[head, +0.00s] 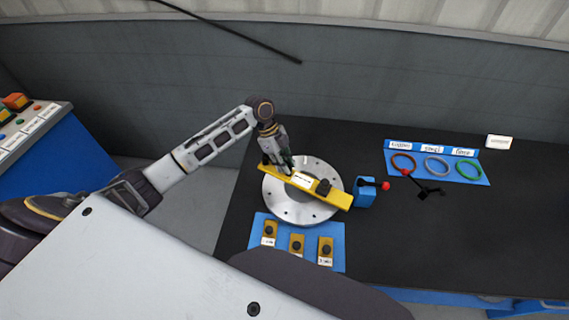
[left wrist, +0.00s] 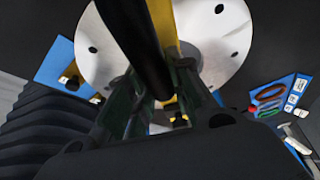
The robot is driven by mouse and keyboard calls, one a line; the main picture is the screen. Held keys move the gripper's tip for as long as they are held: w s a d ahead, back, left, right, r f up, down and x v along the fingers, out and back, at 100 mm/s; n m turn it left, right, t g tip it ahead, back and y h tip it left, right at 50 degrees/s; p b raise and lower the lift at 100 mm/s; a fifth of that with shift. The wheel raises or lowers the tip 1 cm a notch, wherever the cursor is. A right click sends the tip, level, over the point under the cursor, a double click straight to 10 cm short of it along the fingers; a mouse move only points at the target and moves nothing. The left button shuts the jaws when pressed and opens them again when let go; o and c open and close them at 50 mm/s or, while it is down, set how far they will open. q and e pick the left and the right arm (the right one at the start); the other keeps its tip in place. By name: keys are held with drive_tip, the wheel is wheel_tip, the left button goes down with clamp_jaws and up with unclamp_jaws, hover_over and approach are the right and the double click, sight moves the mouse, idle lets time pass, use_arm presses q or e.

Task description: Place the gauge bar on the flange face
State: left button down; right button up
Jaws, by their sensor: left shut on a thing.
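The gauge bar (head: 340,199) is a long yellow bar with a white label and a dark knob on its right half. It lies across the flange face (head: 297,214), a round silver disc with bolt holes, in the head view. I cannot tell whether it touches the face. My left gripper (head: 286,166) is shut on the bar at its left half, from above. In the left wrist view the yellow bar (left wrist: 163,22) runs up between the fingers over the disc (left wrist: 218,22); a black shaft hides part of it. My right gripper is not in view.
A blue block with a red-tipped lever (head: 365,194) stands right of the disc. A blue tray (head: 256,232) with small yellow knobbed pieces lies in front. A blue ring board (head: 432,174) with red, grey and green rings is at the right.

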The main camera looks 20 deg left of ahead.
use_arm(q)
drive_tip(key=shift+f, duration=0.3)
drive_tip(key=shift+f+b, duration=0.35)
drive_tip(key=shift+f, duration=0.15)
idle(0.9)
drive_tip(key=c, duration=1.2)
unclamp_jaws()
drive_tip(key=shift+f, duration=0.1)
drive_tip(key=shift+a, duration=0.1)
drive_tip(key=shift+v, duration=6.05)
